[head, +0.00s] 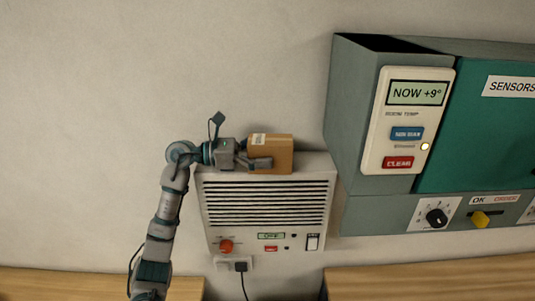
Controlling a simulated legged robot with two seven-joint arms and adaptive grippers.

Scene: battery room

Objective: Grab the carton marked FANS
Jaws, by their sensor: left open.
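A small brown carton (279,155) sits on top of a grey wall unit with a louvred front, near the middle of the head view. It has a pale label on its top, too small to read, so I cannot confirm the marking. My left gripper (262,158) is open at the carton's left end, with a finger in front of the carton's near face. Whether it touches the carton I cannot tell. The far finger is partly hidden. My right gripper is not in view.
The louvred unit (222,218) has an orange knob (226,246), a small display and a switch. A large teal cabinet (350,130) marked SENSORS stands close on the right, with a NOW +9° panel (398,168). Wooden surfaces (430,280) run along the bottom. The wall at left is clear.

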